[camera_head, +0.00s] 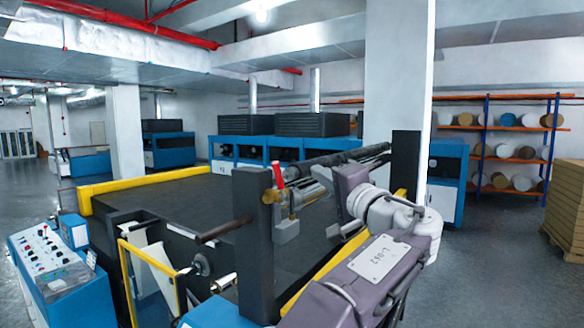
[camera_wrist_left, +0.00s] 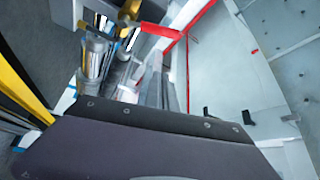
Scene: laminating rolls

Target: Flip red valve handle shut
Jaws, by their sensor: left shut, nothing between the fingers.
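The red valve handle (camera_head: 278,173) stands nearly upright on top of a brass valve (camera_head: 291,196), at the upper part of a dark post in the head view. A grey block hangs below the valve. My left gripper (camera_head: 320,181) is just right of the valve, shut and empty. Its fingertips are small and partly lost against the machine, so I cannot tell whether they touch the valve. In the left wrist view the red handle (camera_wrist_left: 160,30) shows beside brass parts at the top, beyond my dark wrist body. My right gripper is in neither view.
The dark post (camera_head: 253,245) and a roller bar (camera_head: 222,230) stand left of the valve. A yellow-edged black machine bed (camera_head: 170,200) lies behind. A blue control console (camera_head: 60,275) is at lower left. Shelves of rolls (camera_head: 505,150) stand far right.

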